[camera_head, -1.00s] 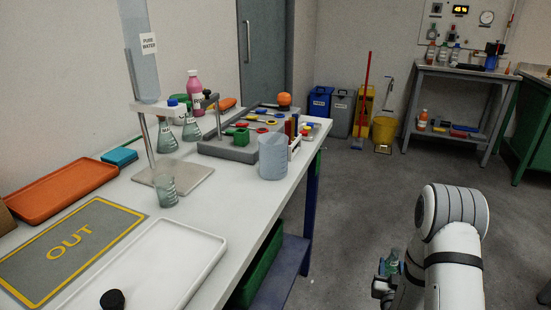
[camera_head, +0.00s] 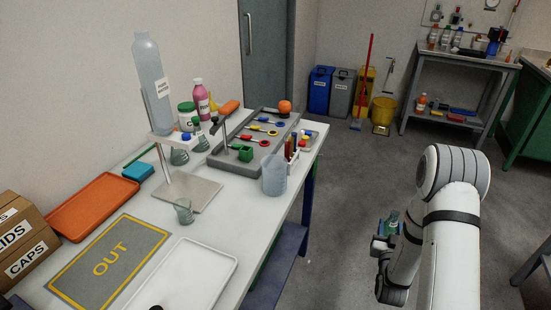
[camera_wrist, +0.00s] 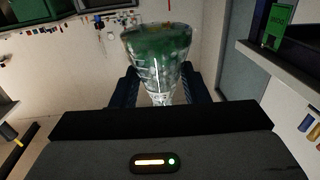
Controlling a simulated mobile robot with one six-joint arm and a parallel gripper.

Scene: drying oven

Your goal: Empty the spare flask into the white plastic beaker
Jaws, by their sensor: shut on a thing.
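A clear glass flask (camera_wrist: 157,55) with a greenish tint is between the fingers of my gripper (camera_wrist: 160,92) in the wrist view. My gripper (camera_head: 384,246) is shut on it, and the flask also shows small in the head view (camera_head: 392,222). They are over the floor area, right of the bench and apart from it. The white plastic beaker (camera_head: 274,176), pale and translucent, stands upright on the bench near its right edge. I cannot tell what the flask or the beaker holds.
A small glass beaker (camera_head: 184,212) stands by the bottle stand (camera_head: 190,193). A white tray (camera_head: 195,272), an OUT mat (camera_head: 75,275) and an orange tray (camera_head: 92,207) lie on the near bench. A grey rack (camera_head: 226,157) is behind the white beaker. The floor between bench and arm is clear.

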